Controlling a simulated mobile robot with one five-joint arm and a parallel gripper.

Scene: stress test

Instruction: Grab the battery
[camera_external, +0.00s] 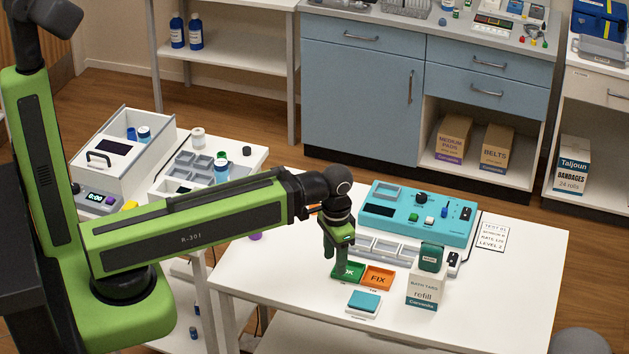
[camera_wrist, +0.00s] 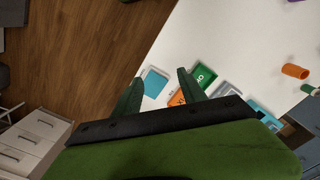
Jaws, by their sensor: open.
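No object is clearly recognisable as the battery. An orange cylinder (camera_wrist: 295,71) lies on the white table (camera_wrist: 235,35) at the right of the wrist view, with a small green piece (camera_wrist: 308,88) beside it; I cannot tell whether it is the battery. My gripper (camera_external: 338,245) hangs pointing down above the white table, close to the green OK tray (camera_external: 350,271). In the wrist view my gripper (camera_wrist: 160,77) has its two fingers apart, with nothing held between them. My arm hides part of the table behind it.
An orange FIX tray (camera_external: 377,279), a teal pad (camera_external: 364,300) and a refill box (camera_external: 425,290) with a green block (camera_external: 431,256) stand nearby. A teal test panel (camera_external: 405,228) stands behind. The table's right front is clear.

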